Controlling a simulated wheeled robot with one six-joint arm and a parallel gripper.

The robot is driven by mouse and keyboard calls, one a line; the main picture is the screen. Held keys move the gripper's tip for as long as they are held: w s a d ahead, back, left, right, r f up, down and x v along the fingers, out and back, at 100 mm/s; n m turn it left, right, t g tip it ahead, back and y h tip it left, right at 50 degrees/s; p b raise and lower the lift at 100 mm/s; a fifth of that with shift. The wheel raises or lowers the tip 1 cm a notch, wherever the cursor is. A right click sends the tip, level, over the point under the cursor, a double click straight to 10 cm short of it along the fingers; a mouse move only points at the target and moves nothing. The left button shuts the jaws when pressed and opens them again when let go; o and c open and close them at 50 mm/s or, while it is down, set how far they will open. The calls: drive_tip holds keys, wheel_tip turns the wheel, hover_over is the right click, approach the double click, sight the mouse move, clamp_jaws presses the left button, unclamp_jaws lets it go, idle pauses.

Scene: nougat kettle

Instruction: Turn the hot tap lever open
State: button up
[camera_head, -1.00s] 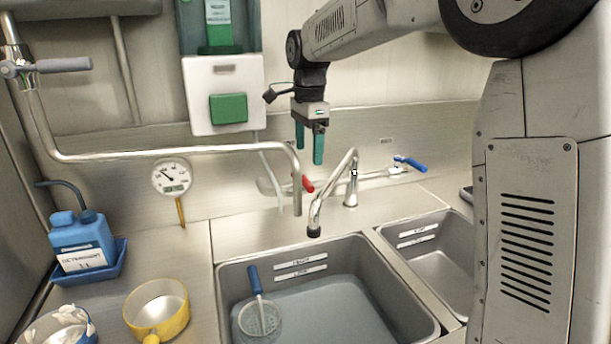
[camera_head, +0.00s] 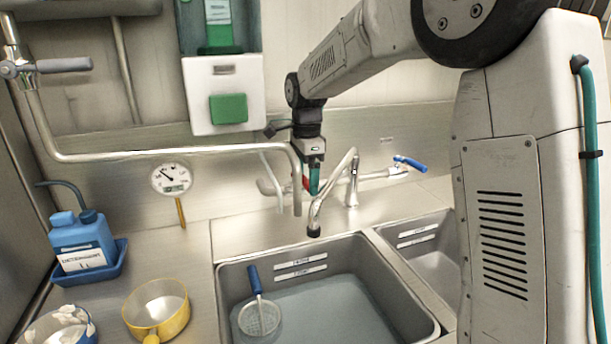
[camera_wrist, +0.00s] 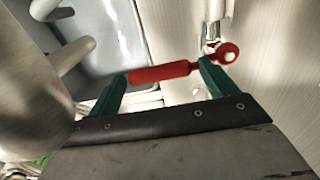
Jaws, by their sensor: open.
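The hot tap lever has a red grip and shows in the wrist view (camera_wrist: 163,73). In the head view only a sliver of the red lever (camera_head: 306,184) shows, partly hidden by my gripper. My gripper (camera_head: 313,188) points down at the wall tap, behind the sink. In the wrist view my open gripper (camera_wrist: 165,74) has one green fingertip near the lever's free end and the other near its pivot. The lever spans the gap between them. I cannot tell whether either finger touches it.
The curved spout (camera_head: 330,190) stands just right of my gripper, and a pipe end (camera_head: 297,190) is close on its left. A blue lever (camera_head: 410,164) is farther right. Below is a sink basin (camera_head: 420,318) with water and a strainer (camera_head: 259,316).

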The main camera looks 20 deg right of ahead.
drive_tip(key=c, duration=1.4)
drive_tip(key=shift+d+n, duration=0.6)
drive_tip(key=shift+n, duration=0.2)
drive_tip(key=o, duration=1.4)
wheel_tip(320, 180, up, 8)
